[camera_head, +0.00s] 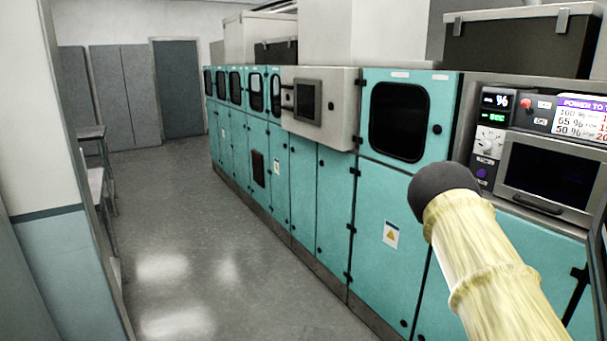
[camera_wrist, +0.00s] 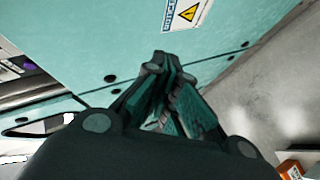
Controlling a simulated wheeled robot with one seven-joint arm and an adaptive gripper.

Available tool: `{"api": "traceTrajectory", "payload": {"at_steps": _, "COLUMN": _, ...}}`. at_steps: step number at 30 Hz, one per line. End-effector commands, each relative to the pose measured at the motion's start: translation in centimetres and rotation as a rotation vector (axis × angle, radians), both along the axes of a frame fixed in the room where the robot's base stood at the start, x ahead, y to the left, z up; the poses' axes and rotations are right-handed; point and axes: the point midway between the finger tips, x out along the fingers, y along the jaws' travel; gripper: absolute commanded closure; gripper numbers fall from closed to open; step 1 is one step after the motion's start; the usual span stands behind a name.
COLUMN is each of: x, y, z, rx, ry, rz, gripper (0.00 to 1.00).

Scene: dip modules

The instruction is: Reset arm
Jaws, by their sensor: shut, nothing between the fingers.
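My gripper (camera_wrist: 172,85) shows in the wrist view with its dark fingers closed together and nothing between them. It is in front of a teal cabinet panel (camera_wrist: 100,35) that bears a yellow warning label (camera_wrist: 188,14). I cannot tell the exact gap between the fingertips and the panel. In the head view my arm (camera_head: 490,260), in a pale yellowish sleeve with a dark rounded joint, rises at the lower right in front of the teal cabinets (camera_head: 385,215). The gripper itself does not show in that view.
A row of teal cabinets runs along the right, with a grey box and screen (camera_head: 308,115) jutting out. A control panel (camera_head: 545,150) stands at far right. The grey floor (camera_head: 215,240) is open in the aisle. A small orange object (camera_wrist: 290,168) lies at the wrist view's lower right.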

Motion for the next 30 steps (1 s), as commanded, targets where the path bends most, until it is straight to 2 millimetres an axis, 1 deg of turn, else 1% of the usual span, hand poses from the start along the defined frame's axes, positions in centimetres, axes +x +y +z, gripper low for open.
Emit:
{"api": "traceTrajectory", "payload": {"at_steps": 1, "x": -1.8, "y": 1.0, "z": -2.2, "rx": 0.046, "ry": 0.029, "rz": -0.025, "gripper": 1.0}}
{"api": "traceTrajectory", "payload": {"at_steps": 2, "x": -2.8, "y": 1.6, "z": -3.5, "rx": 0.074, "ry": 0.046, "rz": -0.039, "gripper": 1.0}}
{"api": "traceTrajectory", "payload": {"at_steps": 3, "x": -4.3, "y": 2.5, "z": -5.1, "rx": 0.11, "ry": 0.069, "rz": -0.061, "gripper": 1.0}}
{"api": "traceTrajectory", "payload": {"at_steps": 5, "x": -6.4, "y": 3.9, "z": -7.4, "rx": 0.165, "ry": 0.103, "rz": -0.091, "gripper": 1.0}}
{"api": "traceTrajectory", "payload": {"at_steps": 6, "x": -7.9, "y": 4.9, "z": -8.9, "rx": 0.2, "ry": 0.125, "rz": -0.111, "gripper": 1.0}}
{"api": "traceTrajectory", "payload": {"at_steps": 8, "x": -10.2, "y": 6.4, "z": -11.1, "rx": 0.252, "ry": 0.162, "rz": -0.143, "gripper": 1.0}}
{"api": "traceTrajectory", "payload": {"at_steps": 9, "x": -11.8, "y": 7.5, "z": -12.3, "rx": 0.287, "ry": 0.185, "rz": -0.165, "gripper": 1.0}}
{"api": "traceTrajectory", "payload": {"at_steps": 11, "x": -14.1, "y": 9.2, "z": -14.2, "rx": 0.337, "ry": 0.222, "rz": -0.198, "gripper": 1.0}}
{"api": "traceTrajectory", "payload": {"at_steps": 12, "x": -15.8, "y": 10.4, "z": -15.4, "rx": 0.37, "ry": 0.247, "rz": -0.22, "gripper": 1.0}}
{"api": "traceTrajectory", "payload": {"at_steps": 14, "x": -18.3, "y": 12.2, "z": -17.0, "rx": 0.418, "ry": 0.285, "rz": -0.254, "gripper": 1.0}}
{"api": "traceTrajectory", "payload": {"at_steps": 15, "x": -20.0, "y": 13.4, "z": -18.0, "rx": 0.449, "ry": 0.311, "rz": -0.276, "gripper": 1.0}}
{"api": "traceTrajectory", "payload": {"at_steps": 17, "x": -22.6, "y": 15.3, "z": -19.3, "rx": 0.495, "ry": 0.351, "rz": -0.311, "gripper": 1.0}}
{"api": "traceTrajectory", "payload": {"at_steps": 18, "x": -24.3, "y": 16.6, "z": -20.1, "rx": 0.526, "ry": 0.377, "rz": -0.335, "gripper": 1.0}}
{"api": "traceTrajectory", "payload": {"at_steps": 20, "x": -27.0, "y": 18.5, "z": -21.1, "rx": 0.569, "ry": 0.418, "rz": -0.369, "gripper": 1.0}}
{"api": "traceTrajectory", "payload": {"at_steps": 21, "x": -28.9, "y": 19.8, "z": -21.7, "rx": 0.597, "ry": 0.449, "rz": -0.394, "gripper": 1.0}}
{"api": "traceTrajectory", "payload": {"at_steps": 22, "x": -30.2, "y": 20.9, "z": -22.1, "rx": 0.618, "ry": 0.47, "rz": -0.412, "gripper": 1.0}}
{"api": "traceTrajectory", "payload": {"at_steps": 23, "x": -31.6, "y": 21.8, "z": -22.5, "rx": 0.638, "ry": 0.49, "rz": -0.43, "gripper": 1.0}}
{"api": "traceTrajectory", "payload": {"at_steps": 24, "x": -33.4, "y": 23.2, "z": -22.8, "rx": 0.664, "ry": 0.519, "rz": -0.455, "gripper": 1.0}}
{"api": "traceTrajectory", "payload": {"at_steps": 26, "x": -36.2, "y": 25.2, "z": -23.2, "rx": 0.703, "ry": 0.565, "rz": -0.493, "gripper": 1.0}}
{"api": "traceTrajectory", "payload": {"at_steps": 27, "x": -38.0, "y": 26.6, "z": -23.4, "rx": 0.727, "ry": 0.594, "rz": -0.518, "gripper": 1.0}}
{"api": "traceTrajectory", "payload": {"at_steps": 29, "x": -40.8, "y": 28.6, "z": -23.5, "rx": 0.762, "ry": 0.641, "rz": -0.557, "gripper": 1.0}}
{"api": "traceTrajectory", "payload": {"at_steps": 30, "x": -42.6, "y": 29.8, "z": -23.5, "rx": 0.781, "ry": 0.67, "rz": -0.58, "gripper": 1.0}}
